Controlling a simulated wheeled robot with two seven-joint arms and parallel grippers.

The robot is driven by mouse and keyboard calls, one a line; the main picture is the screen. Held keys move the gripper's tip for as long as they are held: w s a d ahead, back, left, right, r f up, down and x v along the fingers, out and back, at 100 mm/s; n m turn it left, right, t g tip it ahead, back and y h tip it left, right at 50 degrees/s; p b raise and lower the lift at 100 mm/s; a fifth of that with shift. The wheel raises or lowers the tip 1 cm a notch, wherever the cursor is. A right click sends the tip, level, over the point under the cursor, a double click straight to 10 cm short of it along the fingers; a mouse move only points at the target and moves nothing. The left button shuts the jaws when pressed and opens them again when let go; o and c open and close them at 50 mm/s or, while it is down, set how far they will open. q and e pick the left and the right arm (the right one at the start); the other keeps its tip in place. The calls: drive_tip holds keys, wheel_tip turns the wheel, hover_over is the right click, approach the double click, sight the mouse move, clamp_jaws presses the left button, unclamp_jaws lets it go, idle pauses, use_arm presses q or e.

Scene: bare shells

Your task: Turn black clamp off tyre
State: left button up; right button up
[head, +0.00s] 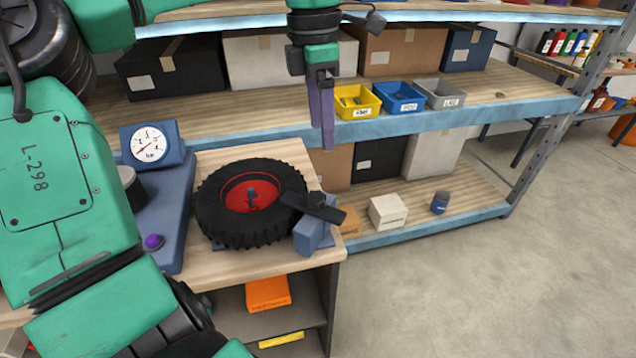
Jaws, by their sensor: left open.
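A black tyre (222,232) with a red rim (262,192) lies flat on the wooden bench top. The black clamp (322,209) is a flat bar on a blue block (313,238) at the tyre's right side. The clamp's inner end lies over the tyre's right edge; its other end points right, past the bench edge. My left gripper (323,145) hangs fingers down, above and behind the clamp in the picture, apart from it. Its purple fingers are seen nearly edge-on, open and with nothing visible between them. My right gripper is not in view.
A blue base with a dial gauge (150,145) and purple knob (153,242) stands left of the tyre. Behind are shelves with yellow (357,101), blue (400,97) and grey bins (440,93), plus boxes. The floor (470,290) at right is clear.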

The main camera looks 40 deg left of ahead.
sight(316, 196)
use_arm(q)
drive_tip(key=shift+y, duration=0.3)
drive_tip(key=f, duration=0.4)
drive_tip(key=s+f+p, duration=0.1)
drive_tip(key=f, duration=0.7)
drive_tip(key=shift+s+d+f+p, duration=0.2)
drive_tip(key=shift+s+f+p, duration=0.2)
drive_tip(key=shift+f, duration=0.25)
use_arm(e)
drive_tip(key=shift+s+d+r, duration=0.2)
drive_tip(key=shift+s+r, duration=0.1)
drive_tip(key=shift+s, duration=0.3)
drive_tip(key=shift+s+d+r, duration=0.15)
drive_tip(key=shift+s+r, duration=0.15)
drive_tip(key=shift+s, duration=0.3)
use_arm(q)
clamp_jaws()
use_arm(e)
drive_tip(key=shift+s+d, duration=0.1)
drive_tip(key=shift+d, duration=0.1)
